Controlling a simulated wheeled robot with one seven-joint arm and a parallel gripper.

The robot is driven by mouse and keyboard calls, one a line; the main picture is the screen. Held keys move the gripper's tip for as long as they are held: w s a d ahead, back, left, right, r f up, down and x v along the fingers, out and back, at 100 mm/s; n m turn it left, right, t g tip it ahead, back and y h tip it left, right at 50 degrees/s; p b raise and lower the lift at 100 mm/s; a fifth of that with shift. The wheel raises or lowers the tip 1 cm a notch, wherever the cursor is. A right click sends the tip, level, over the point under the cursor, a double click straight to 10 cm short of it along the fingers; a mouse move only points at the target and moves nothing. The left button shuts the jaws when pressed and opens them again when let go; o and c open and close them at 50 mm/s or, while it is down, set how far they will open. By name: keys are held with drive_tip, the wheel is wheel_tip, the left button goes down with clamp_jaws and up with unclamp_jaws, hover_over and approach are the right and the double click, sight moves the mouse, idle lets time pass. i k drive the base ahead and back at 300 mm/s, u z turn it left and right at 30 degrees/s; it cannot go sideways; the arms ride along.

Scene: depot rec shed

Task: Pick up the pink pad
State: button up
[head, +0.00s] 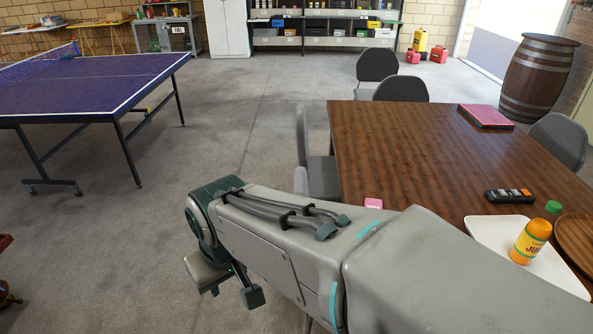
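A small pink block-like pad (373,203) lies at the near left edge of the brown wooden table (400,135), partly hidden behind my arm. A larger flat pink-topped book or pad (486,115) with dark sides lies near the table's far right edge. I cannot tell for sure which one is the task's pad. My gripper (229,287) hangs over the floor left of the table, below and to the left of the small pink pad and apart from it. Its fingers look spread, with nothing visible between them.
A white tray (484,228) holds an orange juice bottle (530,242) with a green cap. A dark remote (509,195) and a round wooden plate (577,236) are nearby. Grey chairs (377,65) surround the table. A ping-pong table (90,82) stands left; floor between is clear.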

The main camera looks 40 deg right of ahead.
sight(369, 203)
drive_tip(key=i, duration=2.45)
drive_tip(key=z, duration=4.3)
drive_tip(key=i, duration=0.5)
drive_tip(key=z, duration=0.05)
